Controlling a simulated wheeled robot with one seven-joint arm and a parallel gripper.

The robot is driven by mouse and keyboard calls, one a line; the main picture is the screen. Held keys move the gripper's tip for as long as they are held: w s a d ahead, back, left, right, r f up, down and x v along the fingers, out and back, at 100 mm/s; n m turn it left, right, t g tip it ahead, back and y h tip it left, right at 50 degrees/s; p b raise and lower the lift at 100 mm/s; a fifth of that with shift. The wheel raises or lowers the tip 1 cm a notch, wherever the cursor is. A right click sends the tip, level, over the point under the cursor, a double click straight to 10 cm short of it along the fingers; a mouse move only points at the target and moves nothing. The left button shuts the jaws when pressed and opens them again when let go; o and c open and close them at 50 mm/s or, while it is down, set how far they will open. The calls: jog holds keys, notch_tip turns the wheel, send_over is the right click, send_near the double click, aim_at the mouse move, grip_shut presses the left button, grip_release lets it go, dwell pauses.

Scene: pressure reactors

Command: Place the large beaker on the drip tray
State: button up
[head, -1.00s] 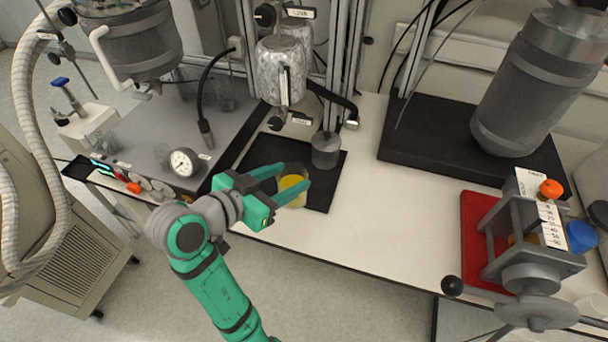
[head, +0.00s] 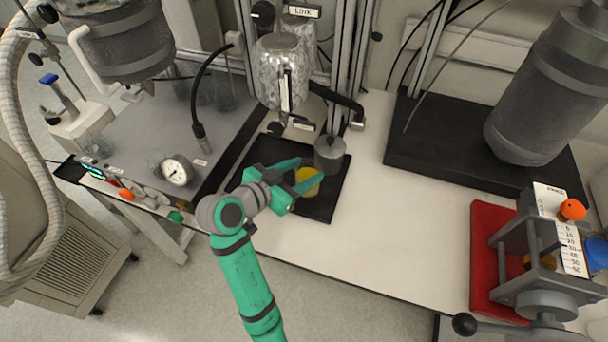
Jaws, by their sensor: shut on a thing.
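The large beaker (head: 307,184), clear glass with yellow contents, is between the green fingers of my gripper (head: 310,171). My gripper is shut on it. The beaker is over the black drip tray (head: 317,213), near its middle right part. I cannot tell whether its base touches the tray. The fingers and the beaker's own walls are partly hidden by each other.
A grey cylinder (head: 330,155) is close behind the beaker. A foil-wrapped vessel (head: 282,75) hangs on a stand above the tray's back. A pressure gauge (head: 177,171) is at left. White bench (head: 400,225) is clear to the right.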

aim_at(299, 181)
jog(key=f, duration=0.3)
jog(key=shift+w+f, duration=0.25)
jog(key=shift+w, duration=0.15)
jog(key=shift+s+d, duration=0.1)
jog(key=shift+s, duration=0.15)
jog(key=o, duration=1.7)
jog(key=shift+f, duration=0.15)
jog(key=shift+c, duration=0.2)
jog(key=shift+s+a+r, duration=0.15)
jog(key=shift+a+r, duration=0.05)
jog(key=shift+r, duration=0.05)
jog(key=v, duration=1.1)
jog(key=shift+s, duration=0.2)
jog(key=shift+a+r, duration=0.1)
jog(key=shift+a, duration=0.1)
